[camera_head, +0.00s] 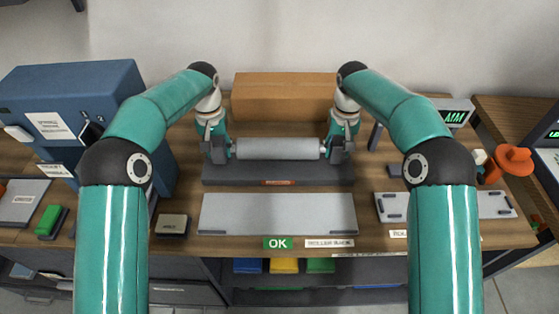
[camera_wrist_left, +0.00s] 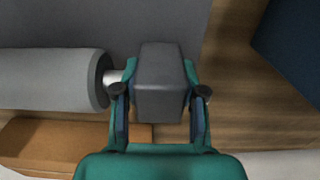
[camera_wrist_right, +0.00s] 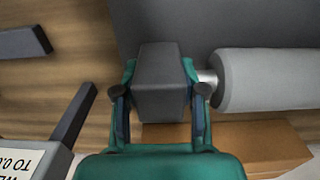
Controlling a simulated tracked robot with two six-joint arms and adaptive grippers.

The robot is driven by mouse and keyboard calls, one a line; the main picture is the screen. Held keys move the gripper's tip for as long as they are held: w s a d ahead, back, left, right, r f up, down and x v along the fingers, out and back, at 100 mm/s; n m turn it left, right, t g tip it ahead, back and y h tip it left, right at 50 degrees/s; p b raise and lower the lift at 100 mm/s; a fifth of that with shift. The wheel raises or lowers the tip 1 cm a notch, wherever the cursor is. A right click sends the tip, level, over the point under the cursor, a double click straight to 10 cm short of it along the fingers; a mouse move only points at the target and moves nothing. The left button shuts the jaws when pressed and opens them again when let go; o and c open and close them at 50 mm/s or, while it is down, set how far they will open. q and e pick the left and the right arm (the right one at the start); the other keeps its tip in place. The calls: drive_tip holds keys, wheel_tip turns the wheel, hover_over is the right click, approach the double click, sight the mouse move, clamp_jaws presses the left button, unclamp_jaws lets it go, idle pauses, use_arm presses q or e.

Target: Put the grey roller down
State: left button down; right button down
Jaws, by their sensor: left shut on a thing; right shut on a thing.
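The grey roller (camera_head: 278,149) lies level, left to right, between my two grippers at the middle of the bench. A dark block sits at each end of it. My left gripper (camera_head: 219,150) is shut on the left end block (camera_wrist_left: 160,85), and my right gripper (camera_head: 339,150) is shut on the right end block (camera_wrist_right: 160,85). The roller is over a dark grey base (camera_head: 280,173) with a small orange label; I cannot tell whether it touches it. A light grey plate (camera_head: 278,212) lies in front, behind a green OK sign (camera_head: 278,243) and a "roller rack" label (camera_head: 330,243).
A brown box (camera_head: 283,95) stands behind the roller. A blue machine (camera_head: 70,105) is at the left. A grey plate with dark bars (camera_head: 445,206), a display (camera_head: 455,113) and an orange knob-like object (camera_head: 512,160) are at the right. The light plate is bare.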

use_arm(q)
drive_tip(key=shift+f, duration=0.45)
use_arm(e)
drive_tip(key=shift+f, duration=0.45)
use_arm(q)
drive_tip(key=c, duration=0.7)
unclamp_jaws()
use_arm(e)
drive_tip(key=c, duration=0.7)
unclamp_jaws()
use_arm(q)
drive_tip(key=shift+o, duration=0.2)
use_arm(e)
drive_tip(key=shift+o, duration=0.2)
use_arm(q)
wheel_tip(320, 180, up, 11)
drive_tip(key=shift+f, duration=0.1)
drive_tip(key=shift+r, duration=0.45)
use_arm(e)
drive_tip(key=shift+r, duration=0.1)
use_arm(q)
drive_tip(key=shift+r, duration=0.1)
use_arm(e)
wheel_tip(320, 180, up, 10)
drive_tip(key=shift+r, duration=0.85)
